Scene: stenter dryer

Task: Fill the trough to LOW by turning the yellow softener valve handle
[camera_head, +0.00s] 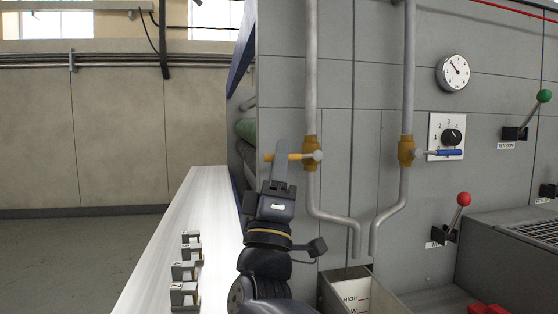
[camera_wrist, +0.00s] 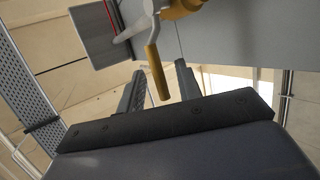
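The yellow softener valve handle (camera_head: 301,157) lies level and points left from the brass valve on the left pipe (camera_head: 311,70). In the wrist view the yellow handle (camera_wrist: 157,72) shows between my two fingers. My gripper (camera_head: 281,157) is at the handle in the head view; in the wrist view its fingers (camera_wrist: 160,85) are apart, with gaps either side of the handle. I cannot tell whether either touches it. The trough (camera_head: 382,299) stands below the spouts, with HIGH and LOW marks on a white plate (camera_head: 351,297). No liquid shows from the spout or in the visible part.
A blue-handled valve (camera_head: 448,153) sits on the right pipe. A dial (camera_head: 453,73), a selector knob (camera_head: 452,136), a green-knobbed lever (camera_head: 543,96) and a red-knobbed lever (camera_head: 463,199) are on the panel. A white table (camera_head: 172,239) with small clips (camera_head: 185,293) is at left.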

